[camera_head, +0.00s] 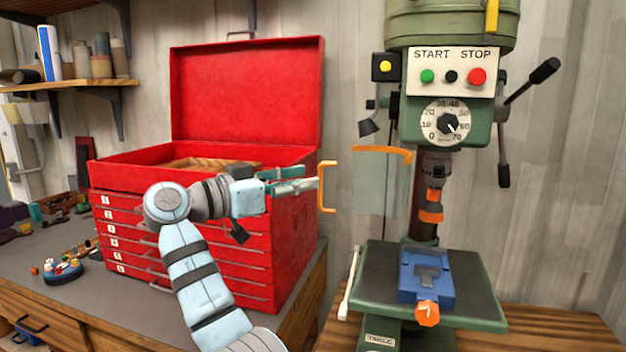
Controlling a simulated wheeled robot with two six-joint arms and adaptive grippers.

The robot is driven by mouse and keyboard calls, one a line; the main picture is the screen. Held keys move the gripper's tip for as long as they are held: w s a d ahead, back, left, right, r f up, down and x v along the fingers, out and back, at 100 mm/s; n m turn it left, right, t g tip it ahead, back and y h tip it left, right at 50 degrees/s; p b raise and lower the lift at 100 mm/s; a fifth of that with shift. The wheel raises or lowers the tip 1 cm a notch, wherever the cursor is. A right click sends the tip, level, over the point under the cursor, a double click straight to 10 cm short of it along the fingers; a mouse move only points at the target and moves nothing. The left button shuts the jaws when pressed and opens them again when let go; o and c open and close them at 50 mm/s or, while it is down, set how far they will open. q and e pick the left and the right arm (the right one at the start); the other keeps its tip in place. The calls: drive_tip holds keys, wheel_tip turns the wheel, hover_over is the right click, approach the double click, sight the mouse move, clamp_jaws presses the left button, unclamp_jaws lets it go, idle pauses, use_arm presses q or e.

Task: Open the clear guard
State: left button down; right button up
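The clear guard (378,185) is a see-through panel on the left side of the green drill press. An orange strip (385,151) runs along its top. An orange bracket-shaped handle (328,187) stands out at its left. I cannot tell whether a fingertip touches the handle.
The drill chuck (432,200) hangs above a blue vise (425,275) on the press table. A black feed lever (535,78) sticks out at the right.

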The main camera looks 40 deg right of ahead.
drive_tip(key=w+a, duration=0.1)
drive_tip(key=a, duration=0.7)
drive_tip(key=shift+a, duration=0.3)
